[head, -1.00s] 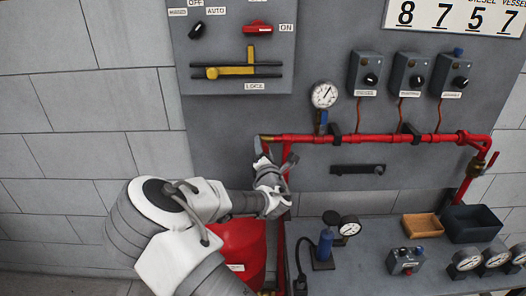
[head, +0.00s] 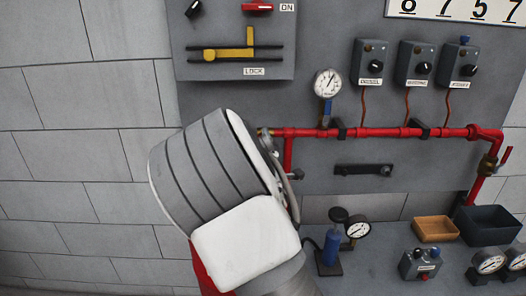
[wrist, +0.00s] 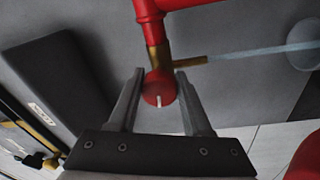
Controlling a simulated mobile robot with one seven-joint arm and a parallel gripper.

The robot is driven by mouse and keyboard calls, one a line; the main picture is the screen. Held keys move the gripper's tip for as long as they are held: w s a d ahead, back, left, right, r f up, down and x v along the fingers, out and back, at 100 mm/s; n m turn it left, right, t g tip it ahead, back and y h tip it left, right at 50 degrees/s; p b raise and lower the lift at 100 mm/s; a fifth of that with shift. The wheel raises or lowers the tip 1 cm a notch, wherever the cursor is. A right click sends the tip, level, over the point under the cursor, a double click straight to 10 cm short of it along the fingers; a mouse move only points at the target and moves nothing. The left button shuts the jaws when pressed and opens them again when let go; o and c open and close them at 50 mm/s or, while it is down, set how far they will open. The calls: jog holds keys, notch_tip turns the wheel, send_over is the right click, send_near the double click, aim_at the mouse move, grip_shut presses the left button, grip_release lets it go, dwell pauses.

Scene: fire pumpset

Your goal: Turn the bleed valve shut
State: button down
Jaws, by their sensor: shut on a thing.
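The bleed valve shows in the wrist view as a round red knob (wrist: 158,92) with a white mark, on a brass body (wrist: 158,58) under the red pipe. A brass spout (wrist: 190,62) points right from it, and a pale stream (wrist: 255,50) comes out of its end. My gripper (wrist: 160,76) has one finger on each side of the knob and is shut on it. In the head view my arm hides the gripper and the knob. Only a brass bit (head: 262,132) at the pipe's left end shows there.
The red pipe (head: 380,132) runs right along the grey panel, with a gauge (head: 328,83) above it. A lever panel (head: 235,45) is above my arm. The bench below holds a blue pump (head: 331,245), gauges and two bins (head: 434,229). The wall at left is clear.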

jog(key=m+b, duration=0.4)
jog(key=m, duration=0.1)
jog(key=shift+f+h, duration=0.25)
jog(key=shift+h, duration=0.05)
jog(key=m+b, duration=0.4)
jog(key=shift+h, duration=0.4)
jog(key=m+b, duration=0.2)
jog(key=m, duration=0.2)
jog(key=shift+h, duration=0.3)
jog(key=shift+a+r+m+h+b, duration=0.15)
jog(key=shift+m+b, duration=0.55)
jog(key=shift+m, duration=0.5)
jog(key=shift+r+m+h+b, duration=0.15)
jog(key=shift+m+b, duration=0.55)
jog(key=shift+m, duration=0.5)
jog(key=shift+f, duration=0.1)
jog(key=shift+c, duration=1.7)
grip_release()
